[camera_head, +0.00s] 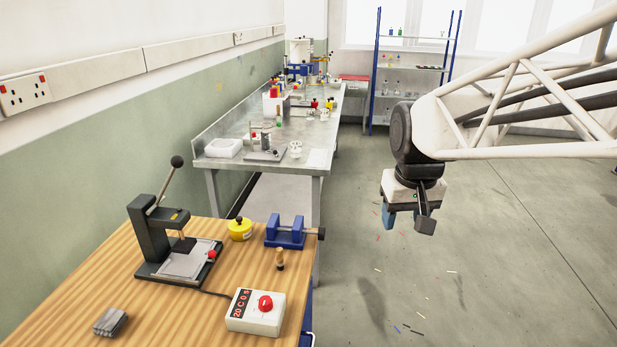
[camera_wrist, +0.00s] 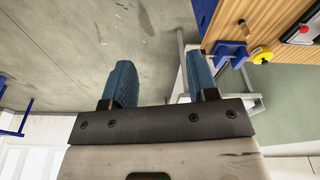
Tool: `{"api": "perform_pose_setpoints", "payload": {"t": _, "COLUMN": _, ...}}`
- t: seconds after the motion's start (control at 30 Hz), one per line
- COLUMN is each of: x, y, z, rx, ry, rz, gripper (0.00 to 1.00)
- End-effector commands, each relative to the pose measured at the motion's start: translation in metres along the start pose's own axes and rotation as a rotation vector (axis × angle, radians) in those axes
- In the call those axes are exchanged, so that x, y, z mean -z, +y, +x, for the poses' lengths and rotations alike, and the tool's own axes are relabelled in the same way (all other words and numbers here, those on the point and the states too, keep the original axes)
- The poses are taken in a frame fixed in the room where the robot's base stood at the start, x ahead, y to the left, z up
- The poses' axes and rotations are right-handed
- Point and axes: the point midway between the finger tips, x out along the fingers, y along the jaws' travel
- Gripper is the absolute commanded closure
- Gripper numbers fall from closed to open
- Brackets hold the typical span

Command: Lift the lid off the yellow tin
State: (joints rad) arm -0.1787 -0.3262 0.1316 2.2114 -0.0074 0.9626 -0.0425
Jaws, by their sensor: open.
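The yellow tin (camera_head: 240,230) stands upright on the wooden bench, between the black lever press and the blue vise. Its lid has a dark knob (camera_head: 239,219) on top and looks seated on the tin. The tin also shows near the top right of the wrist view (camera_wrist: 260,57). My gripper (camera_head: 407,222) hangs over the open floor, to the right of the bench and well apart from the tin. Its two blue-padded fingers show in the wrist view (camera_wrist: 163,85), spread apart with nothing between them.
On the wooden bench (camera_head: 110,285) are the black lever press (camera_head: 150,235), the blue vise (camera_head: 286,232), a small wooden-handled piece (camera_head: 280,260), a control box (camera_head: 255,311) and grey bars (camera_head: 110,321). A metal table (camera_head: 225,175) stands behind. The floor under my gripper is clear apart from small scraps.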

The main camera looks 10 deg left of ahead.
Motion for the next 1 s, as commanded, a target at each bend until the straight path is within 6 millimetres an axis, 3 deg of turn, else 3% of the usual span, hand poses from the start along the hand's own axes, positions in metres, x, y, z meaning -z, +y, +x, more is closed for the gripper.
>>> {"api": "perform_pose_setpoints", "payload": {"t": 0.1, "x": 0.033, "y": -0.014, "z": 0.006, "rx": 0.006, "ry": -0.012, "rz": -0.038, "gripper": 0.46}}
{"api": "perform_pose_setpoints", "payload": {"t": 0.57, "x": 0.145, "y": -0.083, "z": 0.038, "rx": 0.024, "ry": -0.052, "rz": -0.18, "gripper": 0.46}}
{"api": "perform_pose_setpoints", "payload": {"t": 1.0, "x": 0.237, "y": -0.172, "z": 0.092, "rx": 0.039, "ry": -0.09, "rz": -0.317, "gripper": 0.46}}
